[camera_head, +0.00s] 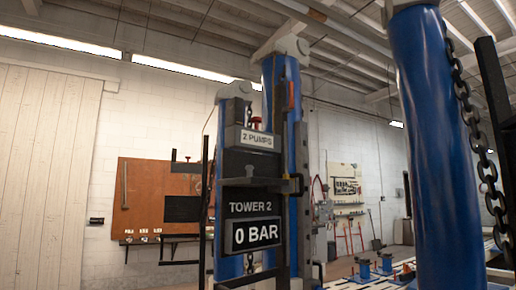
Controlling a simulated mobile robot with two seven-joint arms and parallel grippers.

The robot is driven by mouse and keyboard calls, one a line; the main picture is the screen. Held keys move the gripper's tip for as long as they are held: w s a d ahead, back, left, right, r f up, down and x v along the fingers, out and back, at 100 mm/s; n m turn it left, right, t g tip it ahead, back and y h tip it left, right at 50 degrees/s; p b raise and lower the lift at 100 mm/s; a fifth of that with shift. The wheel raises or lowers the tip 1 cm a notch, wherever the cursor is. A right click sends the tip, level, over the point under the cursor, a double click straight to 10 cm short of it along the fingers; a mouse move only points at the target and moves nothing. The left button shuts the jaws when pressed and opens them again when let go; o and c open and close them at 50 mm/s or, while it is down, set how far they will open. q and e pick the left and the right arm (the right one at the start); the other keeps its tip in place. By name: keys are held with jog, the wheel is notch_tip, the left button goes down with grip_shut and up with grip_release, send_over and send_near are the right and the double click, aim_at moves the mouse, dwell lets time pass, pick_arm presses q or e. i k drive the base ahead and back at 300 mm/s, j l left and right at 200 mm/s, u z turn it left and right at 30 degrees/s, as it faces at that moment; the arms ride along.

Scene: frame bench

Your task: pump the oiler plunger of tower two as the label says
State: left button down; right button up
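Tower two is a blue column (285,95) with a dark front frame, in the middle of the head view. A grey label (257,140) on it reads "2 PUMPS". A small red knob (256,121), which looks like the oiler plunger, shows just above that label. Lower down, a dark plate reads "TOWER 2" (250,207), and a display (256,234) reads "0 BAR". A dark bracket (262,183) crosses the front between label and name plate. I cannot make out either of my grippers in this view.
A large blue column (436,150) with a hanging black chain (480,130) stands close on the right. Behind are an orange tool board (140,200) on the wall and a pale tool panel (344,185). A slotted bench surface with blue parts (364,268) lies low right.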

aim_at(256, 120)
jog(key=i+j+z, duration=0.1)
jog(key=z, duration=0.85)
jog(key=j+z, duration=0.35)
jog(key=i+j+z, duration=0.1)
jog(key=j+z, duration=0.5)
jog(key=j, duration=0.35)
jog(key=k+j+z, duration=0.2)
jog(key=j, duration=0.35)
jog(key=j+z, duration=0.2)
jog(key=j, duration=0.4)
jog(key=k+j, duration=0.1)
jog(key=j, duration=0.3)
jog(key=k+j, duration=0.1)
jog(key=j, duration=0.7)
jog(key=k+j, duration=0.15)
jog(key=j, duration=0.25)
jog(key=k+j, duration=0.1)
jog(key=j, duration=0.3)
jog(key=z, duration=0.05)
